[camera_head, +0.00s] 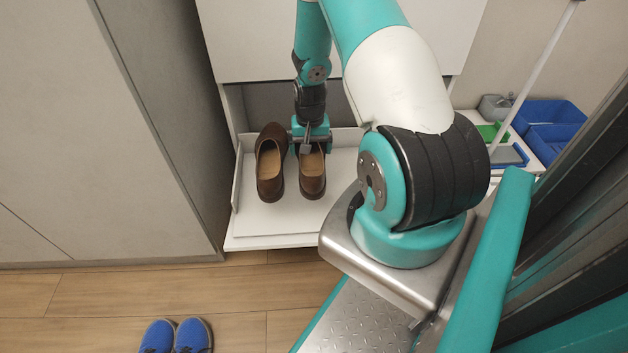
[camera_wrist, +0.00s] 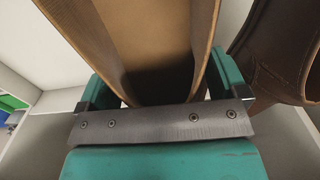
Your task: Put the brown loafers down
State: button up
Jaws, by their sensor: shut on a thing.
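A pair of brown loafers is at the white open drawer or shelf (camera_head: 275,219) in the head view. In the wrist view the held loafer's tan inside (camera_wrist: 160,35) fills the space between the teal fingers (camera_wrist: 165,95). The other loafer (camera_wrist: 280,55) is at the right edge, dark brown. Whether the soles touch the white surface I cannot tell.
Blue shoes (camera_head: 175,336) stand on the wooden floor at the bottom. A grey cabinet side (camera_head: 120,100) is close on the left. Blue bins (camera_head: 550,128) and a pale pole (camera_head: 540,65) are at the right. The white surface's front part is clear.

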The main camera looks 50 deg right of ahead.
notch_tip(320, 180, down, 12)
jog(key=b, duration=0.4)
jog(key=shift+f, duration=0.2)
jog(key=o, duration=1.1)
jog(key=shift+r, duration=0.15)
